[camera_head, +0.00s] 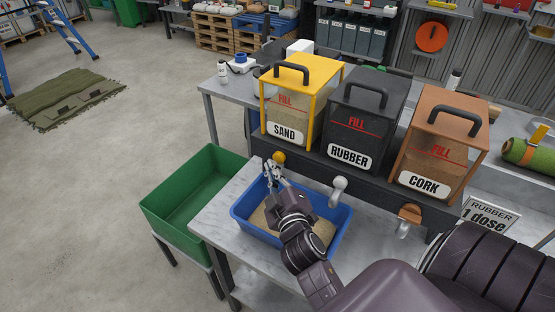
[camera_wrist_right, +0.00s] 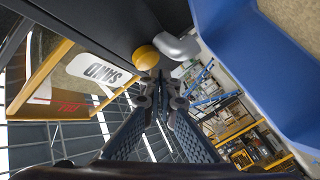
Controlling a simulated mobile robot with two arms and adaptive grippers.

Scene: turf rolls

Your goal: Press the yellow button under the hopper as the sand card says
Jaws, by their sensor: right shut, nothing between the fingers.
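The yellow button (camera_head: 279,157) sits on the front of the dark shelf under the yellow-framed SAND hopper (camera_head: 287,115). My right gripper (camera_head: 273,170) is shut and empty, with its fingertips just in front of and below the button. In the right wrist view, the button (camera_wrist_right: 145,56) shows just beyond the fingertips (camera_wrist_right: 161,82), beside a grey spout (camera_wrist_right: 178,46). I cannot tell whether they touch. The only card I can read, at the right, says RUBBER 1 dose (camera_head: 489,214); I see no sand card. My left gripper is not in view.
A blue tray (camera_head: 240,220) holding sand stands on the bench under my right gripper. RUBBER (camera_head: 362,117) and CORK (camera_head: 440,146) hoppers stand to the right, with a white knob (camera_head: 339,184) and an orange one (camera_head: 410,213) below. A green bin (camera_head: 178,217) stands left.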

